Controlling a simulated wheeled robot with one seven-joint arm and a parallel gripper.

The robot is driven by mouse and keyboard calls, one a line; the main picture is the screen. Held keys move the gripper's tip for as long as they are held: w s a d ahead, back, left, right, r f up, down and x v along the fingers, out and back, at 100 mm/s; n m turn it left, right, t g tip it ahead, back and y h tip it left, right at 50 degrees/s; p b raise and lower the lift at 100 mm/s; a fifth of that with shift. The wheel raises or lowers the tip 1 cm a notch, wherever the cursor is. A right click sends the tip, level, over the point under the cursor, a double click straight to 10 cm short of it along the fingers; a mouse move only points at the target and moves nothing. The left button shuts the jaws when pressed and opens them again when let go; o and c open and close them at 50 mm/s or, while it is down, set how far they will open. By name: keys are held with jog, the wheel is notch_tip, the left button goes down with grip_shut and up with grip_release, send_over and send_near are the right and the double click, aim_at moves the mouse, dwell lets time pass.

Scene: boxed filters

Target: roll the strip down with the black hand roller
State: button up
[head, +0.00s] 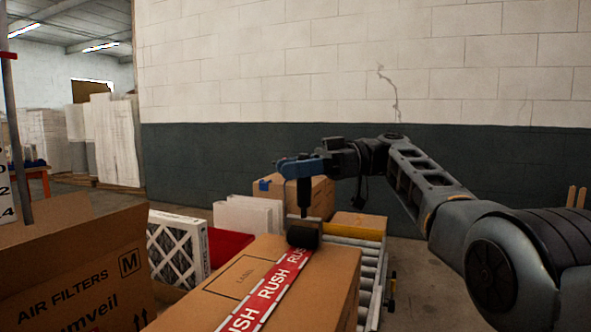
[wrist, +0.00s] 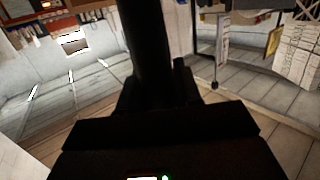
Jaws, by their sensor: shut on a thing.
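The red strip (head: 262,299) with white RUSH lettering runs along the top of a closed cardboard box (head: 325,277). The black hand roller (head: 303,236) rests at the far end of the strip, its handle upright. My gripper (head: 303,172) is shut on the roller's handle, above the box. In the wrist view the dark handle (wrist: 146,45) rises from between the dark jaws. The wrist view does not show the strip. The roller hides the strip's far end, and I cannot tell how firmly it presses.
An open AIR FILTERS box (head: 75,272) stands at left, with a pleated filter (head: 178,250) beside it. A roller conveyor (head: 372,262) lies under and behind the closed box. More cardboard boxes (head: 318,196) stand behind, near the wall. Free floor shows at right.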

jog(key=s+a+p, duration=0.2)
jog(key=s+a, duration=0.1)
jog(key=s, duration=0.6)
jog(key=s+a+p, duration=0.3)
jog(key=s+a, duration=0.1)
jog(key=s, duration=0.6)
jog(key=shift+s, duration=0.25)
dwell(2.0)
jog(key=s, duration=0.1)
jog(key=s+a, duration=0.1)
jog(key=s, duration=0.1)
jog(key=s+a, duration=0.1)
jog(key=s, duration=0.1)
jog(key=shift+s+r+p, duration=0.1)
jog(key=shift+s+p, duration=0.1)
jog(key=shift+p, duration=0.15)
dwell(0.4)
jog(key=shift+r, duration=0.15)
notch_tip(320, 180, up, 8)
jog(key=p, duration=0.5)
dwell(1.1)
